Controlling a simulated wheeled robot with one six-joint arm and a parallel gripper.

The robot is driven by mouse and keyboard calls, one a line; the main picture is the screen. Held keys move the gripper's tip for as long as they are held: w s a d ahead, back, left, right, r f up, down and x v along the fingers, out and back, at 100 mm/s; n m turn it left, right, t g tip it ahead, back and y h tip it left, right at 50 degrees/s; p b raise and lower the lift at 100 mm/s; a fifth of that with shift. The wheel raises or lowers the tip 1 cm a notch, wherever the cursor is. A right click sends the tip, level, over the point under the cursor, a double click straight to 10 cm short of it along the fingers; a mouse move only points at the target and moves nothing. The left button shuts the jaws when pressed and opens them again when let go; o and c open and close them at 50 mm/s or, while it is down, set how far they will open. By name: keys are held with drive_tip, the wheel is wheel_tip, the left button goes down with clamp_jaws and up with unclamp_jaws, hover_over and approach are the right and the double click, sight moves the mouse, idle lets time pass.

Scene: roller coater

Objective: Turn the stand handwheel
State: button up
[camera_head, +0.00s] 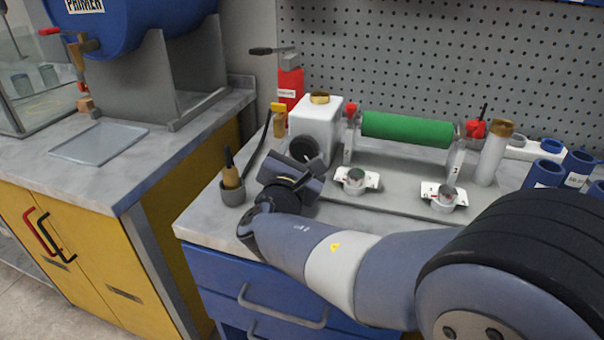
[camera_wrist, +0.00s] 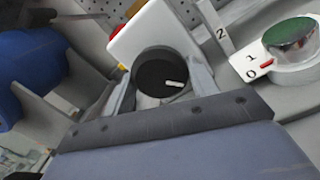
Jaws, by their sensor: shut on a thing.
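A black round handwheel (camera_head: 304,149) with a short white mark sits on the front of a white block-shaped stand (camera_head: 316,122) with a brass cap. In the wrist view the handwheel (camera_wrist: 158,72) lies between the two fingers of my gripper (camera_wrist: 160,84), against the white stand (camera_wrist: 152,35). The white mark points to the right there. My gripper (camera_head: 303,165) is shut on the handwheel, with a finger on each side of it. In the head view my gripper and wrist cover the lower part of the handwheel.
A green roller (camera_head: 406,130) lies right of the stand. Two dial switches (camera_head: 356,179) (camera_head: 444,196) sit in front of it. A red bottle (camera_head: 290,84) stands behind. A grey cup with a tool (camera_head: 233,190) is left of my gripper. Blue cups (camera_head: 545,173) stand at the right.

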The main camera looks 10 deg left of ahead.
drive_tip(key=m+b, duration=0.2)
drive_tip(key=b, duration=0.1)
drive_tip(key=m+b, duration=0.2)
drive_tip(key=b, duration=0.1)
drive_tip(key=shift+f+m+h+b, duration=0.35)
drive_tip(key=shift+f+m+h, duration=0.05)
drive_tip(key=m+b, duration=0.3)
drive_tip(key=b, duration=0.1)
drive_tip(key=shift+a+r, duration=0.1)
drive_tip(key=shift+r, duration=0.05)
drive_tip(key=shift+r+m+b, duration=0.1)
drive_tip(key=shift+m+b, duration=0.5)
drive_tip(key=shift+m, duration=0.1)
drive_tip(key=shift+r, duration=0.1)
drive_tip(key=o, duration=1)
drive_tip(key=shift+r, duration=0.1)
